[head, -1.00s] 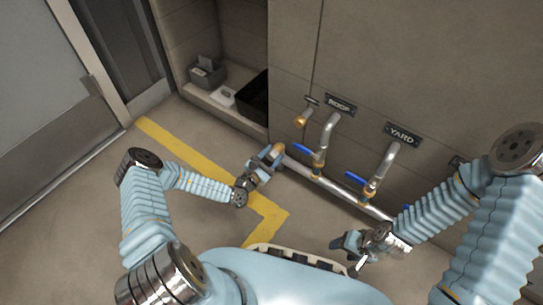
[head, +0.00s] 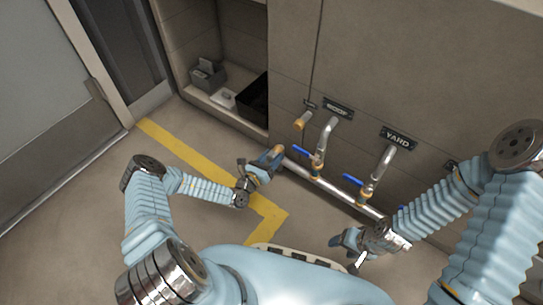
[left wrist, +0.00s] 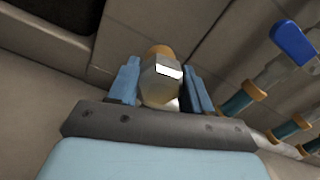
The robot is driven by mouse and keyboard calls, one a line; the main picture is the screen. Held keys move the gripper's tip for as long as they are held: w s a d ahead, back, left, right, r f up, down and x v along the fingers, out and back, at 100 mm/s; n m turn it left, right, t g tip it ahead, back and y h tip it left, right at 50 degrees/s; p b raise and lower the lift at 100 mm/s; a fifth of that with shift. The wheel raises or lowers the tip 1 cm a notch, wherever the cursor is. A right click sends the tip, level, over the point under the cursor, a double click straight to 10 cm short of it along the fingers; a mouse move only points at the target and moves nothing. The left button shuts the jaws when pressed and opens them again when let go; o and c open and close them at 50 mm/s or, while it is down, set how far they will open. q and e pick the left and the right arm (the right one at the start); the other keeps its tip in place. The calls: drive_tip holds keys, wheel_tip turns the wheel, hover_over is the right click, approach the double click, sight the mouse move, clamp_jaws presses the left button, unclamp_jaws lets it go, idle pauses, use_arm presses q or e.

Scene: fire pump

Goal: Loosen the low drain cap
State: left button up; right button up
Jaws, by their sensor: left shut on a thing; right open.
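In the head view the cap (head: 278,150) shows at the left end of the low horizontal pipe. My left gripper (head: 270,158) is shut on it, with a blue finger (left wrist: 127,80) on each side. The fingers partly hide the cap in the head view. My right gripper (head: 347,243) is open and empty, low in front of the pipe and apart from it.
The silver pipe (head: 333,188) runs low along the wall, with blue-handled valves under the ROOF sign (head: 338,108) and YARD sign (head: 398,138). Another brass cap (head: 302,121) sits higher. A black bin (head: 254,99) and grey box (head: 208,75) stand in the alcove. Yellow floor tape (head: 190,155) crosses clear floor.

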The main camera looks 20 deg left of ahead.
use_arm(q)
drive_tip(key=n, duration=0.4)
drive_tip(key=shift+s+f+n, duration=0.15)
drive_tip(key=shift+f+n, duration=0.05)
drive_tip(key=shift+n, duration=0.1)
drive_tip(key=n, duration=0.4)
drive_tip(key=shift+d+n, duration=0.1)
drive_tip(key=shift+n, duration=0.2)
drive_tip(key=n, duration=0.5)
drive_tip(key=shift+d, duration=0.1)
drive_tip(key=shift+s+n+b, duration=0.1)
drive_tip(key=shift+n+b, duration=0.3)
drive_tip(key=shift+n, duration=1.4)
drive_tip(key=shift+d, duration=0.1)
drive_tip(key=o, duration=0.9)
drive_tip(key=shift+r, duration=0.1)
drive_tip(key=shift+o, duration=0.7)
drive_tip(key=shift+a+r, duration=0.1)
drive_tip(key=shift+a, duration=0.1)
